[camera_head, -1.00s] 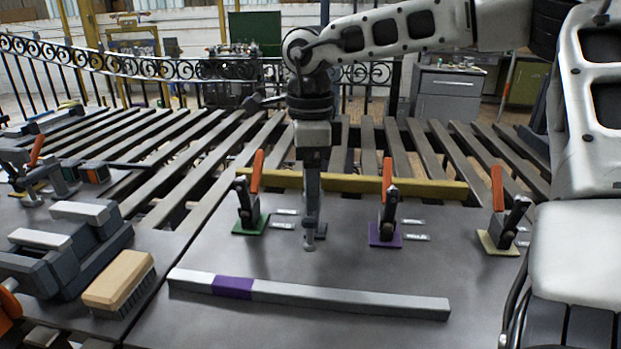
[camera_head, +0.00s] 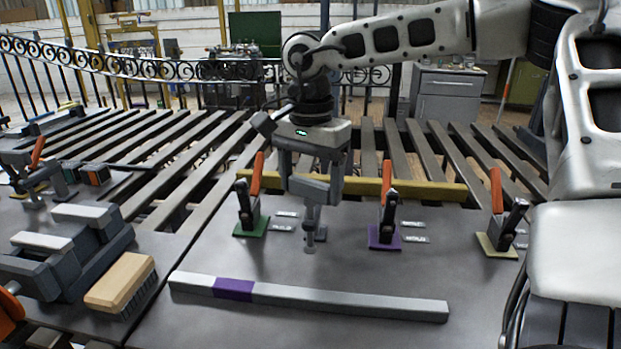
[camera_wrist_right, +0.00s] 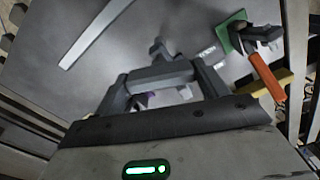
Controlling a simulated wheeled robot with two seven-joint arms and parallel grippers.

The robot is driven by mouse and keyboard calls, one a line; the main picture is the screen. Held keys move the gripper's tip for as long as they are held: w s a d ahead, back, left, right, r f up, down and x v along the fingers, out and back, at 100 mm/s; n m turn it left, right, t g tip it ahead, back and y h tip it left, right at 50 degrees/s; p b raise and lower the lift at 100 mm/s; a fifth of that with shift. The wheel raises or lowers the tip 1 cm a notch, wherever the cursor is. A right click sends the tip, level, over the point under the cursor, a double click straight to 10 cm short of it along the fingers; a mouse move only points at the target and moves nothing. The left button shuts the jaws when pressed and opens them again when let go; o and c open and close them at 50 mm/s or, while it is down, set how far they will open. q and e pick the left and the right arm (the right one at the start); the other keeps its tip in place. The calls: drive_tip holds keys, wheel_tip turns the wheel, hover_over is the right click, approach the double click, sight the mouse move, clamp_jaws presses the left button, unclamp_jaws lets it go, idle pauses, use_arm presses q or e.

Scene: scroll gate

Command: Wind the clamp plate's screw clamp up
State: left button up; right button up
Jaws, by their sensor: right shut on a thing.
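The screw clamp (camera_head: 310,228) is a slim grey post with a round foot, standing upright on the dark clamp plate (camera_head: 350,262). Its top runs up between the fingers of my right gripper (camera_head: 317,188), which points down from above and is shut on it. In the right wrist view the grey clamp (camera_wrist_right: 158,50) shows just beyond the fingers (camera_wrist_right: 160,82). Whether the foot touches the plate is hard to tell. My left gripper is not in view.
Toggle clamps with orange handles stand on green (camera_head: 250,230), purple (camera_head: 384,237) and yellow (camera_head: 497,244) bases. A grey bar with a purple band (camera_head: 310,298) lies in front. A brush (camera_head: 120,283) and a grey vise (camera_head: 70,250) are at left.

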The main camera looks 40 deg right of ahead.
sight(310, 180)
drive_tip(key=n, duration=0.6)
drive_tip(key=shift+s+f+p, duration=0.1)
drive_tip(key=shift+f+p, duration=0.05)
drive_tip(key=shift+p, duration=0.15)
drive_tip(key=shift+a+n, duration=0.1)
drive_tip(key=shift+n, duration=0.3)
drive_tip(key=o, duration=1)
drive_tip(key=shift+r, duration=0.3)
wheel_tip(310, 180, up, 15)
drive_tip(key=shift+r+p, duration=0.2)
drive_tip(key=shift+p, duration=0.4)
